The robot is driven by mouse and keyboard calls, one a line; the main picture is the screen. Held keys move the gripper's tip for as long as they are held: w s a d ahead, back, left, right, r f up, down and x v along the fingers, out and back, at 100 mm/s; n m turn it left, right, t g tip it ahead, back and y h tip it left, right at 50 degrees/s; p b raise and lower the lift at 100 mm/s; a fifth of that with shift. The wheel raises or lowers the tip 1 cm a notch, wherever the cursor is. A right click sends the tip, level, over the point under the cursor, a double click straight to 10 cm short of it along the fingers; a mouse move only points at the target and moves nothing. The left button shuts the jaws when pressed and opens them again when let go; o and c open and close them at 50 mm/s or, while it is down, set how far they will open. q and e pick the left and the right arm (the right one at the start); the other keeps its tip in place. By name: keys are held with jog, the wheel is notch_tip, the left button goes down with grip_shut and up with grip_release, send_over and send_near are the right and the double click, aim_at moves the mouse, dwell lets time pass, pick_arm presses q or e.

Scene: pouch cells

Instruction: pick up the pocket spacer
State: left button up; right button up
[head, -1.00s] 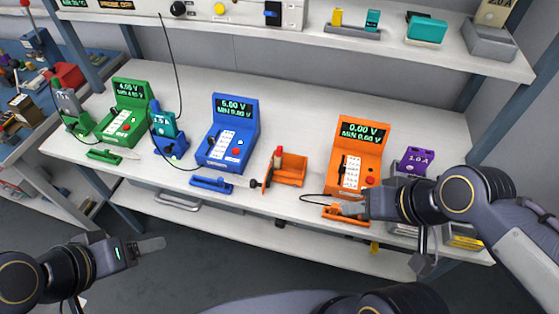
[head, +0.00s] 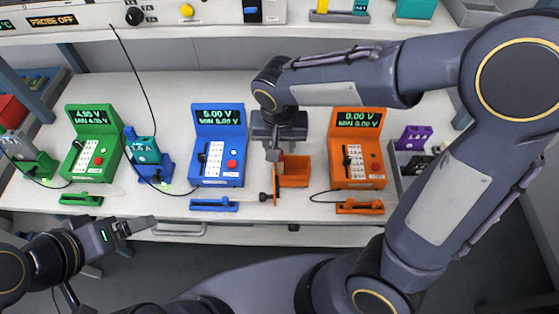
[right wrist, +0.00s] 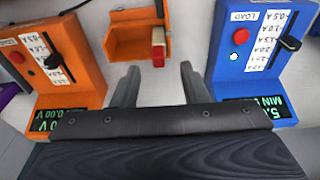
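A small red and cream upright piece (right wrist: 158,48), which looks like the pocket spacer, stands at the edge of the orange open-topped pocket (right wrist: 132,38). The pocket also shows in the head view (head: 293,180), between the blue and orange testers. My right gripper (right wrist: 157,77) is open and points down, its fingers apart with nothing between them. In the head view, the right gripper (head: 276,152) is over the pocket's left side and partly hides the piece. My left gripper (head: 140,226) is low at the left, off the table's front edge; its opening cannot be made out.
A blue tester (head: 218,172) stands left of the pocket and an orange tester (head: 357,172) right of it. A green tester (head: 88,160) is further left. A black lead runs in front of the orange tester. A shelf runs along the back.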

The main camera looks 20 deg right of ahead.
jog(key=f, duration=0.4)
jog(key=shift+w+d, duration=0.2)
jog(key=shift+w, duration=0.05)
grip_shut()
